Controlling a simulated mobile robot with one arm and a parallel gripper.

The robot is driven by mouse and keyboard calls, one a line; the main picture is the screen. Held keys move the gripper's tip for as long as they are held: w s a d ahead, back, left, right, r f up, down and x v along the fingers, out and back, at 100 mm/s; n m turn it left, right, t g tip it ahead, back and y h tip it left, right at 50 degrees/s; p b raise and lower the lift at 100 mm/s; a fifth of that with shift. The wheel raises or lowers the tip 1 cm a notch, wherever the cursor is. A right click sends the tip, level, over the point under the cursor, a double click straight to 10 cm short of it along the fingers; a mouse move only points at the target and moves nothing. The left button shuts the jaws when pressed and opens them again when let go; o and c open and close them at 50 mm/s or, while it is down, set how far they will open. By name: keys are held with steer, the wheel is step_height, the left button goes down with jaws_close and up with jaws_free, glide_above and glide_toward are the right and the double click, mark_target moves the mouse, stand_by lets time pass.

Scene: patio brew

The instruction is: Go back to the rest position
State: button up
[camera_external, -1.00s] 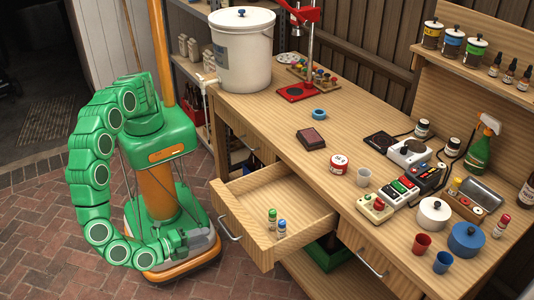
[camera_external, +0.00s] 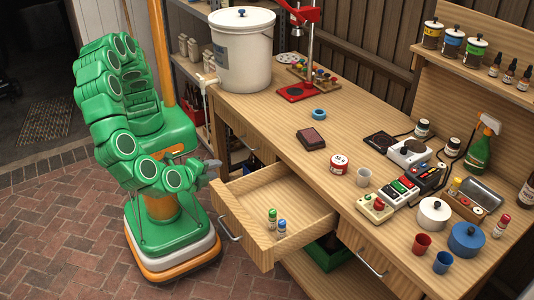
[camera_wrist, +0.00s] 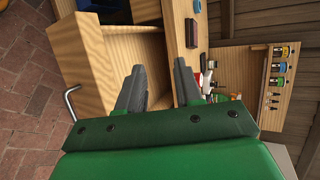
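My gripper (camera_external: 211,169) is at the end of my green arm, just left of the open drawer (camera_external: 300,196) and about level with it. In the wrist view my gripper (camera_wrist: 160,75) shows two grey fingers with a clear gap between them and nothing held. The drawer also shows beyond the fingers in the wrist view (camera_wrist: 85,45).
The wooden workbench (camera_external: 262,115) carries a white bucket (camera_external: 243,60), a red press (camera_external: 297,92), a small scale (camera_external: 409,152) and several pots and cups. The pulled-out drawer juts toward my base. Brick floor (camera_external: 70,230) is clear on the left and in front.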

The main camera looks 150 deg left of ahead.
steer(key=s+r+h, duration=0.4)
steer(key=s+r, duration=0.2)
steer(key=s, duration=0.5)
steer(key=s+r+h, duration=0.4)
steer(key=s+r, duration=0.3)
steer(key=s, duration=0.4)
steer(key=s+d+m+t+h, duration=0.2)
steer(key=s+d+t+h, duration=0.1)
steer(key=s+d, duration=0.4)
steer(key=s+r+h, duration=0.1)
steer(key=s, duration=0.2)
steer(key=shift+s+d+m, duration=0.3)
steer(key=shift+s+d, duration=0.05)
